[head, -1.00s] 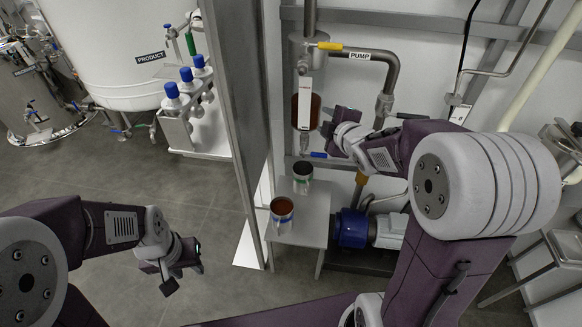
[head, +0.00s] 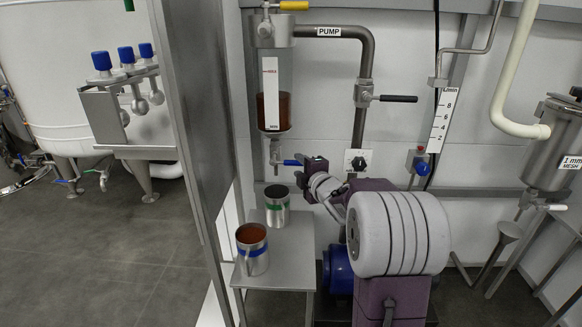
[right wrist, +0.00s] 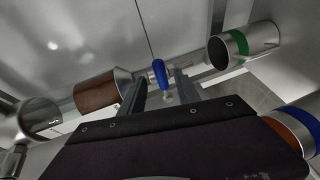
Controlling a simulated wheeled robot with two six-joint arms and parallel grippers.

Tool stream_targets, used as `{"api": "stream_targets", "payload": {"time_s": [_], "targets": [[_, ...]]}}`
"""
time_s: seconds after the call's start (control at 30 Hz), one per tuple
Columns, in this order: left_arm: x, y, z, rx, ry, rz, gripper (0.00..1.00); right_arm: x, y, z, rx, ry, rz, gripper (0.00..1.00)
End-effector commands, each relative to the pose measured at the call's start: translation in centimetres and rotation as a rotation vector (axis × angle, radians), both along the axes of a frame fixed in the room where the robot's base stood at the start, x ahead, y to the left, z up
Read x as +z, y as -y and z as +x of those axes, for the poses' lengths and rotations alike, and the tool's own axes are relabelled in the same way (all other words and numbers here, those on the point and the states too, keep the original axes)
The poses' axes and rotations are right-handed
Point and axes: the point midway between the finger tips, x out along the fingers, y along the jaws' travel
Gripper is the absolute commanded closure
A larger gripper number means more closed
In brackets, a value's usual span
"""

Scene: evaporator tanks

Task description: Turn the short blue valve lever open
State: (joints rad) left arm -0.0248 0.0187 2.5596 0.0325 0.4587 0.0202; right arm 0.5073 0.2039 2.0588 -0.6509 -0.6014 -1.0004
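The short blue valve lever (head: 292,162) sits on the small valve (head: 275,156) under the sight glass (head: 272,92), which holds brown liquid low down. The lever points right, roughly level. My right gripper (head: 299,176) is close to the lever's free end, coming from the right. In the right wrist view the blue lever (right wrist: 160,73) shows between and just beyond the two spread fingers (right wrist: 161,88). The gripper is open; I see no clear contact. My left gripper is out of view.
Two metal cups, one green-banded (head: 277,207) and one blue-banded (head: 252,252), stand on a small table (head: 284,262) below the valve. A grey post (head: 190,130) stands left. A black lever (head: 398,98) and yellow lever (head: 294,5) are above.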

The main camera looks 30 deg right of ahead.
Motion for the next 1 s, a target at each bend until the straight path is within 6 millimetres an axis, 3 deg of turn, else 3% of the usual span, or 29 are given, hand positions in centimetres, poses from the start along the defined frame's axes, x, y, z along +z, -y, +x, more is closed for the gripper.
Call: {"api": "stream_targets", "payload": {"time_s": [0.1, 0.3, 0.67, 0.8, 1.0], "targets": [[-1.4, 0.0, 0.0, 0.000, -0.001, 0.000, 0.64, -1.1, 0.3, 2.7, 0.002, -0.001, 0.000, 0.61], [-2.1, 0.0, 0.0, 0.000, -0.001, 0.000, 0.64, -1.4, 0.8, 6.0, 0.002, 0.000, 0.000, 0.61], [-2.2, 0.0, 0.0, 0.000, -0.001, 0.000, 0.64, -1.4, 1.0, 7.0, 0.001, -0.001, 0.000, 0.61], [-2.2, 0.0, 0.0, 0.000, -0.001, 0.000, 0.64, -1.4, 1.0, 7.0, 0.001, -0.001, 0.000, 0.97], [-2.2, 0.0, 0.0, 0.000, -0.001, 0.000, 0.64, -1.4, 1.0, 6.9, 0.001, -0.001, 0.000, 1.00]]}}
